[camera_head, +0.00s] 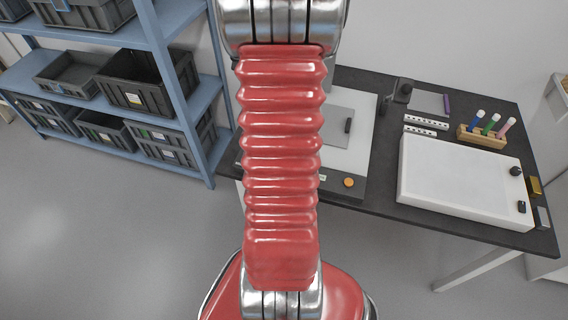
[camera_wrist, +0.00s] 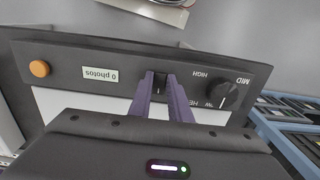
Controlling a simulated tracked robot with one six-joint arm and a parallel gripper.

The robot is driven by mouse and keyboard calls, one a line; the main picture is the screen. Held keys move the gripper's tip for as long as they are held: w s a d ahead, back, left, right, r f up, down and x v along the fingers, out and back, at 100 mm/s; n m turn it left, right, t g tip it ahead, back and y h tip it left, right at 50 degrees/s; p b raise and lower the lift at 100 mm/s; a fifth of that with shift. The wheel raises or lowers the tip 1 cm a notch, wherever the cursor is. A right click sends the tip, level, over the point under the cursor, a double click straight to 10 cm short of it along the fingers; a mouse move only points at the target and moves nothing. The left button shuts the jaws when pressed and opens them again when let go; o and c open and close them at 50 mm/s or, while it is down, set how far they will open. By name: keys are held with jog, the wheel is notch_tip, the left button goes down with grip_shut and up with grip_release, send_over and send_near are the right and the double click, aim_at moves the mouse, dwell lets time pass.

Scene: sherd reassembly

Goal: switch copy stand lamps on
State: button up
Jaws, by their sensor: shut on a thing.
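The copy stand (camera_head: 355,165) is on the dark table, partly hidden behind my arm in the head view. Its black front panel (camera_wrist: 120,60) fills the middle of the wrist view. The panel carries an orange button (camera_wrist: 40,68), a small display (camera_wrist: 100,75) reading "0 photos", a small black switch (camera_wrist: 159,82) and a black dial (camera_wrist: 228,95) with MID and HIGH labels. My gripper (camera_wrist: 160,84) has its two purple fingers at the small switch, one on each side, shut on it. The gripper does not show in the head view.
A white light box (camera_head: 465,180) lies on the table's right, below a wooden rack (camera_head: 482,137) of coloured markers. Two white scale bars (camera_head: 426,125) lie nearby. A blue shelf (camera_head: 165,85) with dark bins stands left; grey floor is clear in front.

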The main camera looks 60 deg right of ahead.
grip_shut()
jog(key=shift+d+y, duration=0.1)
jog(key=shift+y, duration=0.2)
jog(key=shift+d+g+y, duration=0.15)
jog(key=shift+d+y, duration=0.15)
jog(key=shift+y, duration=0.65)
jog(key=shift+d+g+y, duration=0.15)
jog(key=shift+d+y, duration=0.1)
jog(key=shift+y, duration=0.7)
jog(key=o, duration=0.7)
grip_release()
jog(key=shift+w, duration=0.1)
jog(key=shift+r, duration=0.15)
